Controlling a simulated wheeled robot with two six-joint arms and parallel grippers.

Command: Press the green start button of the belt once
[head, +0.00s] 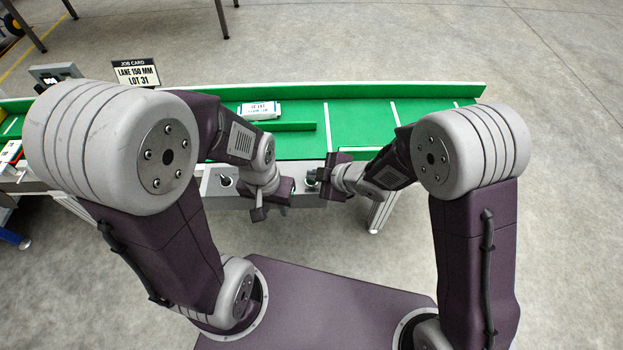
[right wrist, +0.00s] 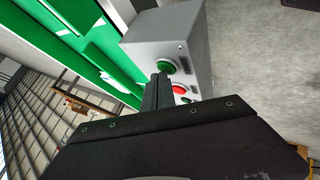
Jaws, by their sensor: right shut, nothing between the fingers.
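The green start button (right wrist: 170,64) shows in the right wrist view, on the face of a grey control box (right wrist: 143,43). A red button (right wrist: 180,89) sits beside it on the same face. My right gripper (right wrist: 161,75) is shut and empty. Its fingertips overlap the edge of the green button in this view; I cannot tell whether they touch it. In the head view my right gripper (head: 322,180) is at the front of the belt and hides most of the box. My left gripper (head: 290,190) is just left of it; its jaw state is unclear.
The green belt (head: 350,125) runs behind both grippers, with a white labelled pack (head: 259,110) on it. A grey panel with a knob (head: 225,181) is at the belt's front, left of my left gripper. A job card (head: 136,73) stands behind the belt.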

